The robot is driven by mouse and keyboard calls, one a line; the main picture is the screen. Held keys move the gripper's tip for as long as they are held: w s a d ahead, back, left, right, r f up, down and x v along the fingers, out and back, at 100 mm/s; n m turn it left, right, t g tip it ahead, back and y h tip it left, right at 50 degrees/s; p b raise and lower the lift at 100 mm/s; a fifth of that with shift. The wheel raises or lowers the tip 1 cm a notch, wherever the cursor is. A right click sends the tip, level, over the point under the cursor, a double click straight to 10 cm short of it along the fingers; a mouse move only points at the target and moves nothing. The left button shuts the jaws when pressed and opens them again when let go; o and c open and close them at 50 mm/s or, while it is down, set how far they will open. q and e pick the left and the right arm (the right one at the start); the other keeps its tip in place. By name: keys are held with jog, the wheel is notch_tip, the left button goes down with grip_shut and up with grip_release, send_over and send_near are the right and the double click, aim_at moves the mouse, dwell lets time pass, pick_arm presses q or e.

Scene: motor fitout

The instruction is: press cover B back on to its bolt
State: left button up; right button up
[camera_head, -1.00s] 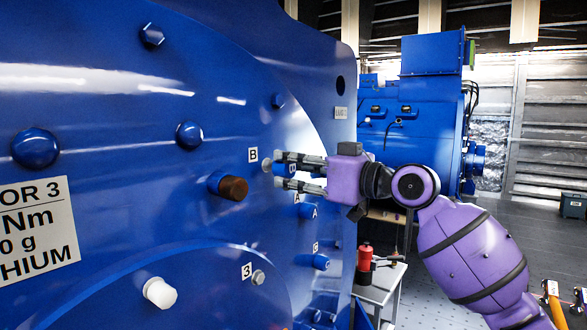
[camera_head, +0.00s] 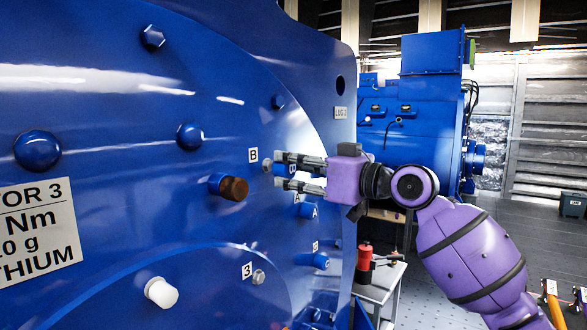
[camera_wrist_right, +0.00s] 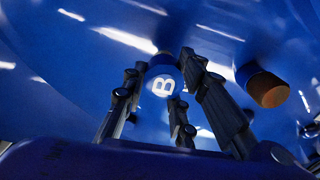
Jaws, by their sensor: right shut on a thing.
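Cover B is a blue cap (camera_head: 291,169) with a white letter B on its end. My right gripper (camera_head: 284,176) is shut on it, and its fingers hide much of it in the head view. In the right wrist view the lettered end of cover B (camera_wrist_right: 163,86) faces the camera between the fingers of my right gripper (camera_wrist_right: 172,90). The grey bolt (camera_head: 267,167) stands on the blue motor face beside the B label (camera_head: 253,155), just left of the fingertips. I cannot tell whether the cover touches it. My left gripper is not in view.
Blue cover A (camera_head: 307,211) and another blue cover (camera_head: 320,261) sit below my gripper. A brown-ended blue stud (camera_head: 234,188) sticks out at lower left of it. A white cap (camera_head: 160,292) is lower left. A small table (camera_head: 380,283) with a red bottle (camera_head: 364,256) stands to the right.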

aim_at(291, 168)
jog(key=shift+x, duration=1.6)
jog(key=o, duration=0.9)
jog(key=v, duration=1.2)
